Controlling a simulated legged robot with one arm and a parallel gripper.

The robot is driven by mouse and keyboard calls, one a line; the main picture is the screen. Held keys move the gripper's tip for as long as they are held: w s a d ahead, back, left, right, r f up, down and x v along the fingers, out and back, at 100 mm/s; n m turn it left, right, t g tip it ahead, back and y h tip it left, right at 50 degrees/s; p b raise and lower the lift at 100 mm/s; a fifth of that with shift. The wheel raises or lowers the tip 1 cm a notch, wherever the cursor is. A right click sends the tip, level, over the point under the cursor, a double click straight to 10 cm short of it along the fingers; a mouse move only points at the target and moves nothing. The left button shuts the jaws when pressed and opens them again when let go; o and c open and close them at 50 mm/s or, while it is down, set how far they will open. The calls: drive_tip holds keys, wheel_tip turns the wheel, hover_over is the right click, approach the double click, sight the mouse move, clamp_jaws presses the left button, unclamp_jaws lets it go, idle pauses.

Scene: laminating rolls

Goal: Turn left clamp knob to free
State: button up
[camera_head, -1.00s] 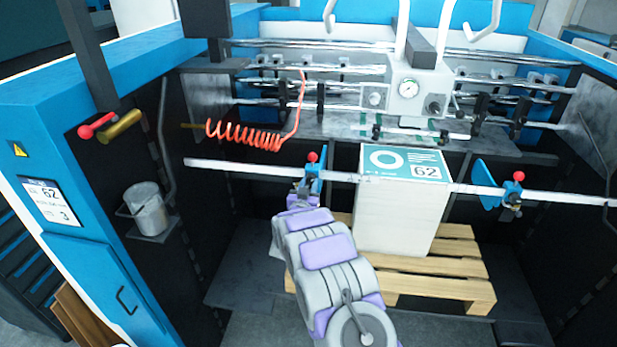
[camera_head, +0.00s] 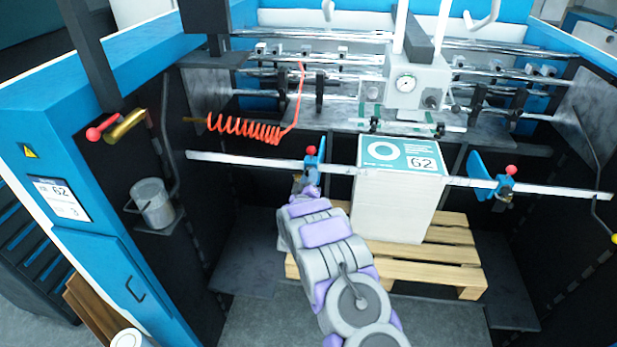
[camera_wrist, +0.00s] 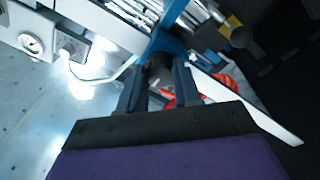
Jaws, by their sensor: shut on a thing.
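The left clamp (camera_head: 314,164) is a blue block with a red ball on top. It sits on the pale crossbar left of the paper stack. My gripper (camera_head: 307,192) is at the near side of this clamp, its fingertips largely hidden by my arm. In the wrist view, my gripper's two dark fingers (camera_wrist: 158,84) are on either side of a dark round knob, the left clamp knob (camera_wrist: 160,72), and shut on it. The blue clamp body (camera_wrist: 168,42) shows just beyond. The knob's turn angle cannot be told.
The white stack (camera_head: 395,205) with a label marked 62 stands on a wooden pallet (camera_head: 455,262), right of my arm. The right clamp (camera_head: 505,186) is farther along the crossbar (camera_head: 240,160). A red coiled hose (camera_head: 245,129) hangs behind, left of the clamp.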

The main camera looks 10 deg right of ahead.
drive_tip(key=shift+n, duration=0.3)
drive_tip(key=o, duration=1.1)
drive_tip(key=shift+c, duration=0.2)
drive_tip(key=shift+a, duration=0.1)
drive_tip(key=v, duration=1.7)
drive_tip(key=shift+b, duration=0.35)
drive_tip(key=shift+s+a+f, duration=0.1)
